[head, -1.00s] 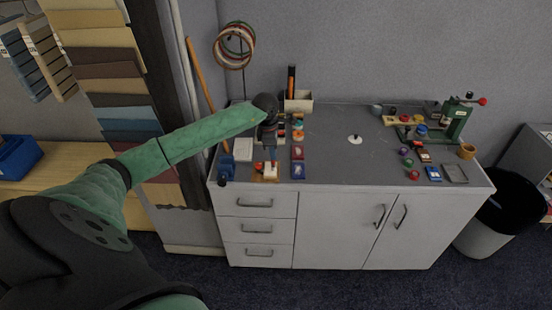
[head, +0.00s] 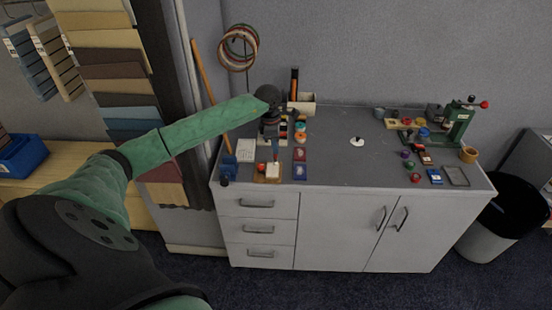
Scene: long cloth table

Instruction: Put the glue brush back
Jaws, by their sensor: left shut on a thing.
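My left arm reaches over the left end of the grey worktop. Its gripper (head: 273,140) points down and is shut on a thin upright thing with a reddish part (head: 276,153), which looks like the glue brush. The brush is small and partly hidden by the gripper. Just below it a small white pot or block (head: 272,168) stands on a brown mat (head: 258,178). I cannot tell whether the brush tip touches the white thing or is above it. My right gripper is not in view.
Colored pads (head: 299,171) and several small round items lie right of the gripper. A blue tool (head: 229,168) stands at the left edge. A pale holder (head: 303,103) is behind. A green press (head: 459,122) stands at the right. The worktop's middle is mostly clear, with a white disc (head: 356,142).

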